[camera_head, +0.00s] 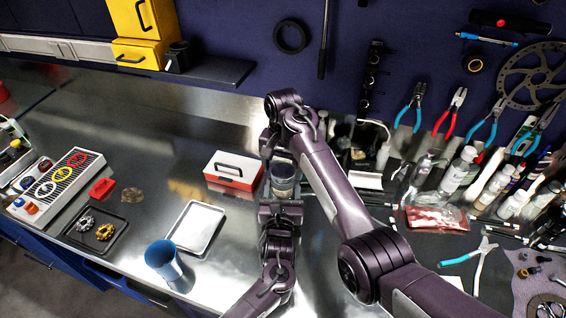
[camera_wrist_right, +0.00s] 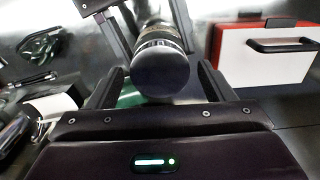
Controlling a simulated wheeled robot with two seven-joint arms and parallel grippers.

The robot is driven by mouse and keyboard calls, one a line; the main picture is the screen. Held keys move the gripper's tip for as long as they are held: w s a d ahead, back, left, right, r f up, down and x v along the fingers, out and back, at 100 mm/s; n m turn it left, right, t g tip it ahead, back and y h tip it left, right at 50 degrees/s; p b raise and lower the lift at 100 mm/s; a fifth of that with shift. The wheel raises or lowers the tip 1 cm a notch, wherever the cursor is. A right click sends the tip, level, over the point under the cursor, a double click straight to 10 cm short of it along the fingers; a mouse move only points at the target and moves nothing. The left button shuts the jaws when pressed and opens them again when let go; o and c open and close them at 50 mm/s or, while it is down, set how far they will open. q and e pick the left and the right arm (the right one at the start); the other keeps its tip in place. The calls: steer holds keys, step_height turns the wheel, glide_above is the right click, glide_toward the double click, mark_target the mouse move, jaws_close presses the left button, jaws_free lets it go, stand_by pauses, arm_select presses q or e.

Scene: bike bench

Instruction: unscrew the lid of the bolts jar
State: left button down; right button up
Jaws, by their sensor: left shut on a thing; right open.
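The bolts jar (camera_head: 283,183) is a small clear jar in the middle of the head view. My left gripper (camera_head: 281,196) is shut on it from the near side. My right gripper (camera_head: 278,158) comes from the far side and is open. In the right wrist view, the jar's dark round lid (camera_wrist_right: 161,71) lies between my right gripper's two spread fingers (camera_wrist_right: 158,88), with a gap visible on each side. The jar's glass body (camera_wrist_right: 157,36) shows behind the lid, with my left gripper's fingers beside it. The jar's contents are not clear.
A red and white box with a black handle (camera_head: 233,172) stands just left of the grippers. A silver tray (camera_head: 195,228) and a blue cup (camera_head: 163,260) are further left. Bottles (camera_head: 457,172) and pliers (camera_head: 481,254) crowd the right side.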

steer(key=c, duration=1)
steer(key=n, duration=0.3)
steer(key=o, duration=1.1)
